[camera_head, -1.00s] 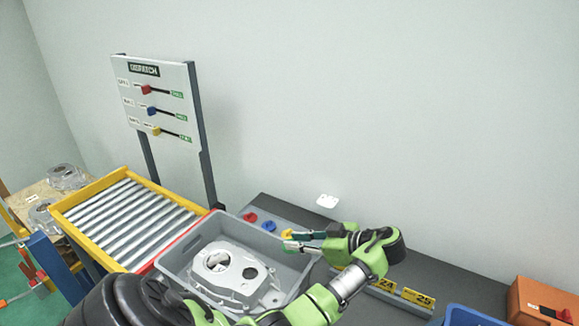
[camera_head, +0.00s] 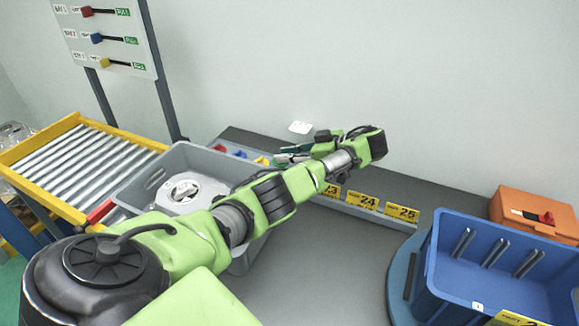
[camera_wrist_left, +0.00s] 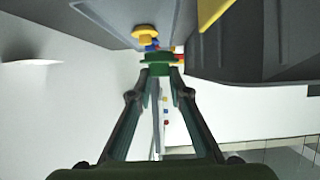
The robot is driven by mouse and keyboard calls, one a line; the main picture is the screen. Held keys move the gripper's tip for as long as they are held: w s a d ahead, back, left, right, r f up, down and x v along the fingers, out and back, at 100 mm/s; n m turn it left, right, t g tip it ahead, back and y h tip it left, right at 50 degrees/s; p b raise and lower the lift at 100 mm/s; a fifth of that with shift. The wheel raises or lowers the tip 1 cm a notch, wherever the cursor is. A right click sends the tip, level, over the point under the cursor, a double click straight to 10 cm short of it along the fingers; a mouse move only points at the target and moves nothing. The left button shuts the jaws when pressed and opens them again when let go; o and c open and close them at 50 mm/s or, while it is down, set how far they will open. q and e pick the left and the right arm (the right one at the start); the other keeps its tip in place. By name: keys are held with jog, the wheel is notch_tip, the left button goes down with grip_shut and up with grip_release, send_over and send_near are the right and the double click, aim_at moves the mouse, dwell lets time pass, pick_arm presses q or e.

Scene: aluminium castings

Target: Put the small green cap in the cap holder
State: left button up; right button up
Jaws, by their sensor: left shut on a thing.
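The small green cap (camera_wrist_left: 157,57) is held between the fingertips of my left gripper in the left wrist view. My left gripper (camera_head: 283,155) is shut on it, just right of the grey cap holder in the head view; the fingertips are small there. The holder (camera_wrist_left: 110,14) carries a yellow cap (camera_head: 262,160), a blue cap (camera_head: 240,153) and a red cap (camera_head: 219,148) in a row. The yellow cap is nearest the gripper. I cannot tell whether the green cap touches the holder. My right gripper is not in view.
A grey crate (camera_head: 150,172) with a casting (camera_head: 185,192) stands near, partly behind my left arm. Yellow number labels (camera_head: 362,200) line a rail. A blue bin (camera_head: 448,270) and orange box (camera_head: 535,215) stand right. The dark bench between is clear.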

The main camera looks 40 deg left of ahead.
pick_arm(q)
jog(key=b, duration=0.1)
jog(key=f, duration=0.1)
jog(key=w+f+b, duration=0.1)
jog(key=shift+w+a+f+b, duration=0.1)
jog(key=shift+a+b, duration=0.15)
jog(key=shift+b, duration=0.1)
jog(key=shift+w+a+f, duration=0.1)
jog(key=shift+w, duration=0.15)
jog(key=shift+w+a+f, duration=0.1)
jog(key=shift+w+f, duration=0.1)
jog(key=shift+w+a+f+b, duration=0.1)
jog(key=shift+w+f+b, duration=0.1)
jog(key=shift+f+b, duration=0.15)
jog(key=shift+f, duration=1.5)
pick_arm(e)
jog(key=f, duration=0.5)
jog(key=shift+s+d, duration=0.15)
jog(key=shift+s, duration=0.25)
pick_arm(q)
jog(key=o, duration=0.7)
jog(key=shift+o, duration=0.2)
jog(key=shift+r, duration=0.1)
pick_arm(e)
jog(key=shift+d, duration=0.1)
